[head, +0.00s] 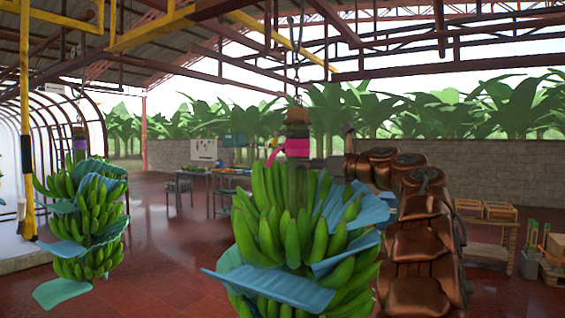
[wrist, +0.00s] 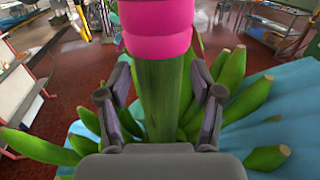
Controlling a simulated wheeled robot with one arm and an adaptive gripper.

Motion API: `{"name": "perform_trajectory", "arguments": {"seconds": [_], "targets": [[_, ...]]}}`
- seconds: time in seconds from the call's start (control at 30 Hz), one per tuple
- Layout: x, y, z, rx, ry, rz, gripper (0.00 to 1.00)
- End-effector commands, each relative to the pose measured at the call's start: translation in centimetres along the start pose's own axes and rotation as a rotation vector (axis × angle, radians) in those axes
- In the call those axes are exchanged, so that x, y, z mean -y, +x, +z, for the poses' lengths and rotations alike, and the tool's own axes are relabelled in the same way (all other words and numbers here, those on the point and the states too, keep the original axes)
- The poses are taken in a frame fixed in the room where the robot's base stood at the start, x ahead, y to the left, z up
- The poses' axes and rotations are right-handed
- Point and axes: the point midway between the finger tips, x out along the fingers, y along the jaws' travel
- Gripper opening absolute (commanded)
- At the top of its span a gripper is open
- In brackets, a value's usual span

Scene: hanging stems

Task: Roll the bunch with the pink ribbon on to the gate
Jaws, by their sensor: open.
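The bunch of green bananas (head: 265,225) with the pink ribbon (head: 296,147) hangs in the front middle of the head view, from a hook and chain. Blue sheets (head: 268,284) stick out between its hands of fruit. In the wrist view the pink ribbon (wrist: 158,38) wraps the thick green stem (wrist: 160,95). My gripper (wrist: 160,100) is open, with one finger on each side of the stem just below the ribbon. I cannot tell if the fingers touch the stem. No gate is clearly identifiable.
Another bunch (head: 92,215) with a purple ribbon (head: 79,150) hangs at the left, beside a yellow post (head: 26,120). Hooped frames stand behind it. Tables (head: 225,180) and a wall (head: 255,155) are further back. Red floor (head: 170,260) between the bunches is clear.

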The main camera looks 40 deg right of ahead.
Motion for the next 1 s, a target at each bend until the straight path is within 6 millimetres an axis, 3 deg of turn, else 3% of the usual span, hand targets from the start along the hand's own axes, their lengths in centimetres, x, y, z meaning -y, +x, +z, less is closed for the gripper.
{"name": "perform_trajectory", "arguments": {"seconds": [0.6, 0.87, 1.0], "targets": [[0.1, 7.0, 0.2, 0.001, 0.001, -0.001, 0.66], [0.1, 7.4, 0.0, 0.001, 0.0, -0.001, 0.66], [0.1, 7.3, 0.0, 0.001, 0.0, -0.002, 0.54]]}}
